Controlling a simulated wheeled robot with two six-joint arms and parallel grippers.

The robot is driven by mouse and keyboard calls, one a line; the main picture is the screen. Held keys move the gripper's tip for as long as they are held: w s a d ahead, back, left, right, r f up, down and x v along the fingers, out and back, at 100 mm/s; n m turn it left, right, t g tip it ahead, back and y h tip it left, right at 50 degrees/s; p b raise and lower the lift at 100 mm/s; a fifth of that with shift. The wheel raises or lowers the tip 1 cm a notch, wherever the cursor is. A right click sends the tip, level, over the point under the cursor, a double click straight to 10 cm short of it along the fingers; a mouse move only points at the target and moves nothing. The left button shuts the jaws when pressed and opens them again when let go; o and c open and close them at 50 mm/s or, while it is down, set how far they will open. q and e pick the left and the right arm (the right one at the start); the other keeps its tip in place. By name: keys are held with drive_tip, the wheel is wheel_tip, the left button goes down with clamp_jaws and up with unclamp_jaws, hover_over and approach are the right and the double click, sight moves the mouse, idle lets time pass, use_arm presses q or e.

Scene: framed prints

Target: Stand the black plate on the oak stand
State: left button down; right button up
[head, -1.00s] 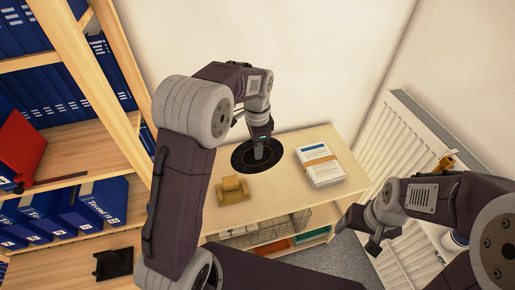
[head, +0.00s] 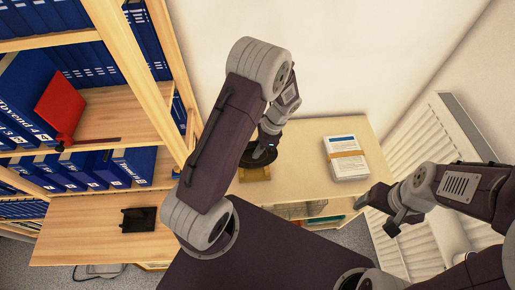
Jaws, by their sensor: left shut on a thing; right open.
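The black plate (head: 258,159) is in my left gripper (head: 266,150) above the low cabinet top, partly hidden by my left arm. The oak stand (head: 254,175) is on the cabinet top, just in front of the plate in the picture and partly covered by the arm. The plate's lower edge is close to the stand; I cannot tell whether they touch. My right gripper (head: 376,214) is open and empty, in front of the cabinet's right end.
A strapped stack of papers (head: 346,158) lies on the cabinet top (head: 310,160) to the right. A shelf with blue binders (head: 130,168) stands at left, with a black stand (head: 139,219) on its lower board. A radiator (head: 440,150) is at right.

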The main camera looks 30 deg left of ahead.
use_arm(q)
drive_tip(key=shift+w+f+b, duration=0.2)
drive_tip(key=shift+f+b, duration=0.15)
drive_tip(key=shift+f, duration=0.4)
drive_tip(key=shift+f+b, duration=0.3)
drive_tip(key=shift+b, duration=0.05)
drive_tip(key=shift+s+f+b, duration=0.35)
drive_tip(key=shift+f+b, duration=0.3)
drive_tip(key=shift+f, duration=0.4)
drive_tip(key=shift+w+f, duration=0.2)
drive_tip(key=shift+w, duration=0.05)
drive_tip(key=shift+s, duration=0.1)
